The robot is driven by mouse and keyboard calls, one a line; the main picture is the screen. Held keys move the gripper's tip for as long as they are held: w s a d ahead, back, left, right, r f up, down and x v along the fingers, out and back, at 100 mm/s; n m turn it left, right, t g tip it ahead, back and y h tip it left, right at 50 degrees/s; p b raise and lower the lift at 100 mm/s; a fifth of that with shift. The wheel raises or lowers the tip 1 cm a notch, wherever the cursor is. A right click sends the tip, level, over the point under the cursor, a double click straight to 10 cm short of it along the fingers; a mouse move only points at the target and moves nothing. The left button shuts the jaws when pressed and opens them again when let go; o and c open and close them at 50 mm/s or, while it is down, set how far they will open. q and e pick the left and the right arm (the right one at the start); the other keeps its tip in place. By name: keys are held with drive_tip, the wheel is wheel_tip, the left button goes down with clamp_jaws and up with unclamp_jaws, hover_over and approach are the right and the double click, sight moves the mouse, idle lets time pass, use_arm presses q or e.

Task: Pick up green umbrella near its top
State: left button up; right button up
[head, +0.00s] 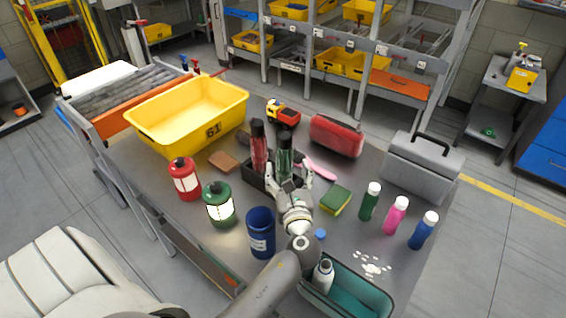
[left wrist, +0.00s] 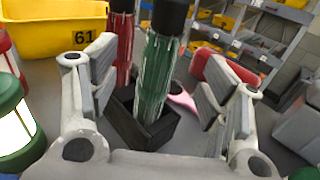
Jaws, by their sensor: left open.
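The green umbrella (head: 284,160) stands folded, with a black top, in a black holder (head: 257,178) on the grey table. A red umbrella (head: 259,150) stands beside it in the same holder. My left gripper (head: 289,174) is open at the green umbrella in the head view. In the left wrist view the green umbrella (left wrist: 157,75) rises between the spread fingers (left wrist: 155,95), with gaps on both sides. The red umbrella (left wrist: 122,50) is behind and to the left there. My right gripper is not in view.
A yellow bin (head: 190,108) marked 61 stands at the table's back left. Red (head: 184,180) and green (head: 219,205) lanterns and a blue cup (head: 261,235) stand left of my arm. A sponge (head: 335,200), several bottles and a grey toolbox (head: 424,165) are to the right.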

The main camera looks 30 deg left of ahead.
sight(286, 156)
use_arm(q)
drive_tip(key=shift+w+a+r+p, duration=0.2)
drive_tip(key=shift+w+a+r, duration=0.05)
drive_tip(key=shift+w+a, duration=0.25)
drive_tip(key=shift+w+a+r+p, duration=0.2)
drive_tip(key=shift+w+a, duration=0.15)
drive_tip(key=shift+w, duration=0.2)
drive_tip(key=shift+w+a+f, duration=0.1)
drive_tip(key=shift+w+a, duration=0.1)
drive_tip(key=shift+w, duration=0.05)
drive_tip(key=shift+w+a+f, duration=0.1)
drive_tip(key=shift+w+a, duration=0.15)
drive_tip(key=p+x, duration=0.1)
drive_tip(key=x, duration=0.2)
drive_tip(key=shift+w+a+p, duration=0.15)
drive_tip(key=shift+w+p, duration=0.15)
drive_tip(key=shift+w, duration=0.1)
drive_tip(key=shift+w+a+f, duration=0.2)
drive_tip(key=shift+w+a, duration=0.15)
drive_tip(key=shift+a, duration=0.05)
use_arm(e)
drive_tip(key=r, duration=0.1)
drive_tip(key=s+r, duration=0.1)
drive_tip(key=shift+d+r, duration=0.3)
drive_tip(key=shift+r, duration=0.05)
use_arm(q)
drive_tip(key=shift+c, duration=0.5)
